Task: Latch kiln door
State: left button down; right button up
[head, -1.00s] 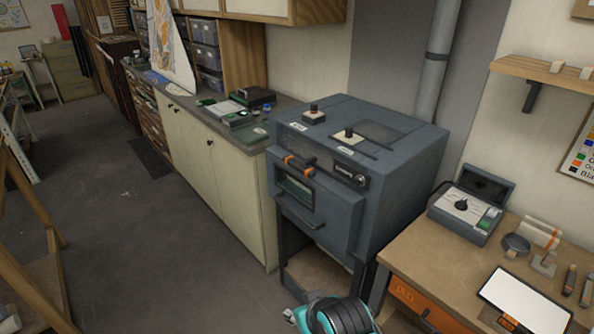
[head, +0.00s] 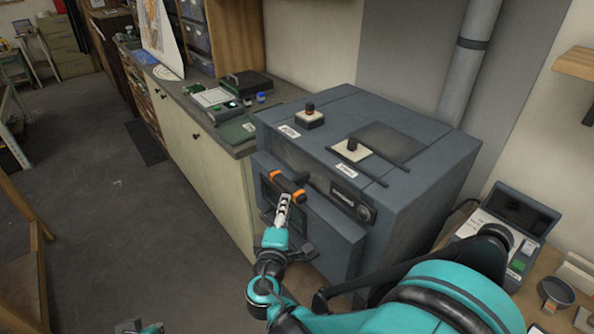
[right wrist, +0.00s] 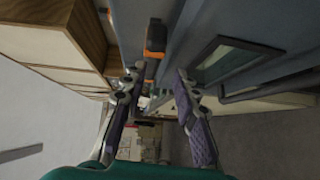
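The kiln (head: 440,185) is a dark blue-grey box, and its door (head: 335,238) sits against its front, looking shut. The latch (head: 287,186), a dark bar with orange bands, lies along the upper part of the door. My right gripper (head: 285,205) is right at the latch and covers part of the door window. In the right wrist view its two fingers (right wrist: 158,85) are spread apart, with the latch (right wrist: 154,42) ahead and roughly between them. I cannot tell whether they touch it. A small part at the bottom edge may be my left gripper (head: 140,328); its fingers are unclear.
Two small switches (head: 310,116) stand on the kiln top. A counter (head: 232,140) with small items runs along the left. A grey control box (head: 500,235) sits on the bench at right. The floor (head: 105,220) in front is clear.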

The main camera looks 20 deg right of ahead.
aim_at(285, 190)
jog(key=shift+w+a+r+n+t, duration=0.25)
jog(key=shift+w+r+n+t, duration=0.1)
jog(key=shift+w+n+t, duration=0.1)
jog(key=b+x, duration=0.1)
jog(key=x, duration=0.6)
jog(key=shift+w+d, duration=0.1)
jog(key=shift+w, duration=0.05)
grip_shut()
